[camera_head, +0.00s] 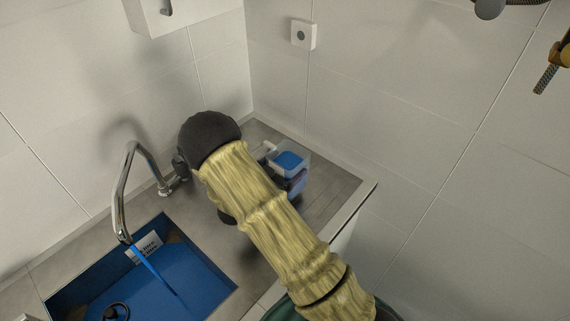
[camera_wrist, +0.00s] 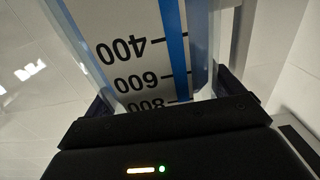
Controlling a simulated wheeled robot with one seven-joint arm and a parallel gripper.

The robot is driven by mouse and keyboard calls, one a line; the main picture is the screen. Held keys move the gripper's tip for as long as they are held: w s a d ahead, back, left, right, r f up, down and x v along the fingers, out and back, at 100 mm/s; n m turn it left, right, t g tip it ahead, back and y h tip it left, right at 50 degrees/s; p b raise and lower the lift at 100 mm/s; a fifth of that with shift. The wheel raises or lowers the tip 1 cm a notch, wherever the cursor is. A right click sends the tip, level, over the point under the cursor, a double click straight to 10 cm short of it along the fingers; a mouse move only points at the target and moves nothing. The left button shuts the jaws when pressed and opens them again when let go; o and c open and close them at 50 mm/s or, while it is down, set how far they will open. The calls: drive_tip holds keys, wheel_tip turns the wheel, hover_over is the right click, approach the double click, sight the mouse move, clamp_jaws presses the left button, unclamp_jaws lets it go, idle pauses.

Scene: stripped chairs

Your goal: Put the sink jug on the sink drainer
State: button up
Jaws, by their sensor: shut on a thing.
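The sink jug (camera_head: 290,167) is a clear container with a blue area on top, seen beyond my arm in the head view. In the wrist view the jug (camera_wrist: 145,50) fills the space in front of my gripper, with marks 400, 600 and 800 and a blue stripe. The sink drainer (camera_head: 335,189) is the grey ridged surface at the right of the counter. The jug appears over it; I cannot tell whether they touch.
A blue sink basin (camera_head: 200,262) lies at the lower left, with a chrome tap (camera_head: 122,190) over it and a blue streak below the spout. Tiled walls stand behind and right of the counter. A white wall box (camera_head: 303,34) is above the drainer.

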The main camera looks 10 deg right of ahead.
drive_tip(key=shift+f+p, duration=0.5)
drive_tip(key=shift+f, duration=1.3)
drive_tip(key=shift+f, duration=0.2)
drive_tip(key=o, duration=0.7)
drive_tip(key=shift+o, duration=0.2)
drive_tip(key=shift+a+r, duration=0.1)
drive_tip(key=shift+r, duration=0.05)
drive_tip(key=b+v, duration=0.4)
drive_tip(key=v, duration=0.8)
drive_tip(key=shift+b, duration=0.4)
